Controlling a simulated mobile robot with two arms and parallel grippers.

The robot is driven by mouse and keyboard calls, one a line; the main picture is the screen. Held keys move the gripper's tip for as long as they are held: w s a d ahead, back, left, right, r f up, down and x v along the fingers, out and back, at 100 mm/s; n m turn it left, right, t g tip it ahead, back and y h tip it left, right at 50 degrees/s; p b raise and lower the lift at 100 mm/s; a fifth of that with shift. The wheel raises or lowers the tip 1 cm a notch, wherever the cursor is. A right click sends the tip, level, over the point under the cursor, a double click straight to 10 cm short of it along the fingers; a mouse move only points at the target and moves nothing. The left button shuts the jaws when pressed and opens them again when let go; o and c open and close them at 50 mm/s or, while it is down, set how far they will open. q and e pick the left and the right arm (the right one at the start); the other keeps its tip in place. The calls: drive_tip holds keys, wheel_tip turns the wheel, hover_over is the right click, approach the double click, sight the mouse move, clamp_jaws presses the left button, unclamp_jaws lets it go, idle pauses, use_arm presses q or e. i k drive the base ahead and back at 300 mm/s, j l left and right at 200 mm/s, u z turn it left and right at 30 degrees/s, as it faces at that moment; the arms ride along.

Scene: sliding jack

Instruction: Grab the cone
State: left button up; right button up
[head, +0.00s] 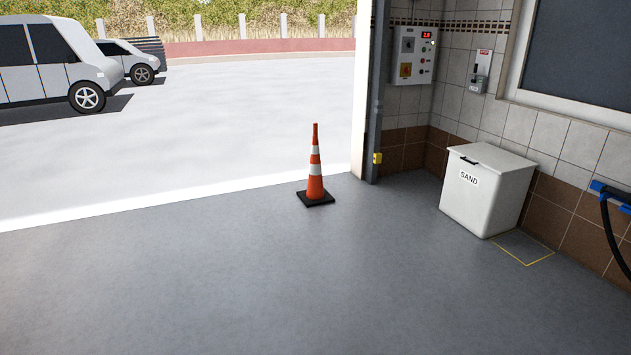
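An orange traffic cone (315,184) with white bands and a black square base stands upright on the grey floor. Neither of my grippers shows in the head view, so nothing of mine is seen near the cone.
The grey floor (250,285) in front of the cone is clear. A white sand bin (485,190) stands against the tiled wall at the right. A door post (374,100) rises behind the cone, right of it. White vehicles (50,65) are parked outside at left.

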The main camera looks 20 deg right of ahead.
sight(316, 195)
drive_tip(key=i+l+z, duration=0.35)
drive_tip(key=i, duration=0.95)
drive_tip(key=i+l+z, duration=0.15)
drive_tip(key=i+z, duration=0.2)
drive_tip(key=i, duration=0.95)
drive_tip(key=i+l, duration=0.1)
drive_tip(key=i, duration=2.1)
